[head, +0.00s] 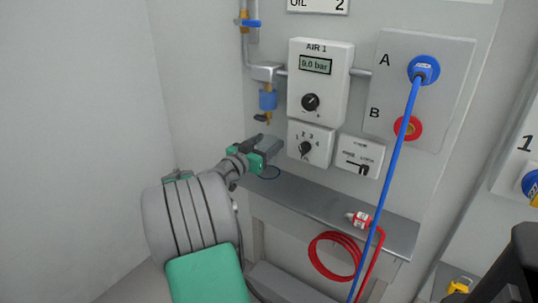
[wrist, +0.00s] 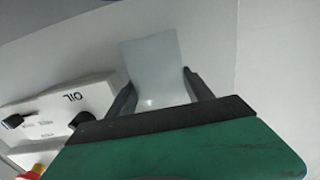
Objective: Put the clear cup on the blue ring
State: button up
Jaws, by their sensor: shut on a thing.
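In the wrist view, the clear cup (wrist: 152,65) is a pale, see-through shape between the two dark fingers of my gripper (wrist: 158,84), which is shut on it. In the head view, my gripper (head: 268,144) is above the left end of the grey shelf, close to the wall panel; I cannot make out the cup there. The blue ring (head: 271,178) shows as a thin dark outline on the left end of the shelf, below my gripper. Part of the ring is hidden behind my gripper and arm.
The shelf (head: 330,204) runs right to a red-and-white connector (head: 359,219). Above it are the AIR 1 box (head: 320,80), a numbered dial box (head: 310,143) and a slider box (head: 360,157). A blue hose (head: 395,165) hangs from port A. A blue-and-brass valve (head: 267,100) hangs above my gripper.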

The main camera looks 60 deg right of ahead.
notch_tip(320, 180, down, 4)
jog(key=shift+s+f+b, duration=0.1)
jog(key=shift+b, duration=0.65)
jog(key=shift+d+p, duration=0.3)
jog(key=shift+p, duration=0.05)
jog(key=shift+f+b, duration=0.3)
jog(key=o, duration=1.3)
jog(key=shift+r, duration=0.1)
